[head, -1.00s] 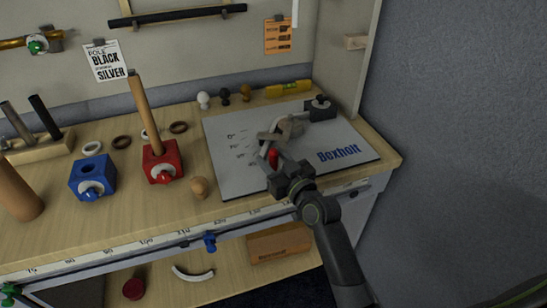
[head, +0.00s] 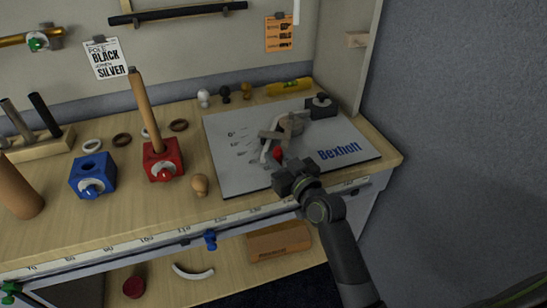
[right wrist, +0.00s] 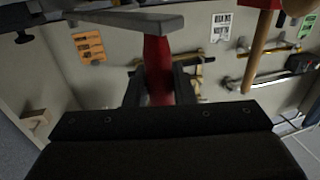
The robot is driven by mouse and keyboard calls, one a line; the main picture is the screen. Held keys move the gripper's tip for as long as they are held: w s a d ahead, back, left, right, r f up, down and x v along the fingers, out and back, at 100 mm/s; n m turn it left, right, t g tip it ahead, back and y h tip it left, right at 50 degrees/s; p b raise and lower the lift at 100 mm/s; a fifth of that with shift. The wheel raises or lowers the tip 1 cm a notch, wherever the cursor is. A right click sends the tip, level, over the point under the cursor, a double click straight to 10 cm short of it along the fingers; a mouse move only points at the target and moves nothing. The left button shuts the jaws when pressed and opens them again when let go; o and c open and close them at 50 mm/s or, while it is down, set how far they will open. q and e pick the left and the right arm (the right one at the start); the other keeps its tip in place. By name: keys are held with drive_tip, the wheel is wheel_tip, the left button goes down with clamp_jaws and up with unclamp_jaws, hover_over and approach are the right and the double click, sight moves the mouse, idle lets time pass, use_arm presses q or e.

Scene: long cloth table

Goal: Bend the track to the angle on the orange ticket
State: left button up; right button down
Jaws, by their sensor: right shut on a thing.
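The orange ticket (head: 279,33) hangs on the back wall; its print is too small to read. It also shows in the right wrist view (right wrist: 89,47). A grey bending plate (head: 225,172) with angle marks and a blue name lies on the table's right part. On it stands a metal bender (head: 291,126) with a red handle (head: 278,155). A pale strip (head: 265,150), seemingly the track, shows beside the bender, partly hidden. My right gripper (head: 285,165) is shut on the red handle, which stands between its fingers in the right wrist view (right wrist: 157,70). My left gripper is out of view.
A blue block (head: 92,177), a red block (head: 163,163) with a wooden pole, and a wooden knob (head: 200,186) stand left of the plate. A yellow level (head: 289,87) lies behind it. A white curved piece (head: 193,272) lies on the lower shelf.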

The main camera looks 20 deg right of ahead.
drive_tip(key=shift+s+d, duration=0.2)
drive_tip(key=shift+d, duration=0.15)
drive_tip(key=c, duration=1.3)
unclamp_jaws()
drive_tip(key=shift+o, duration=0.2)
drive_tip(key=shift+s, duration=0.1)
drive_tip(key=b+v, duration=0.3)
drive_tip(key=v, duration=1.4)
drive_tip(key=shift+s+d, duration=0.1)
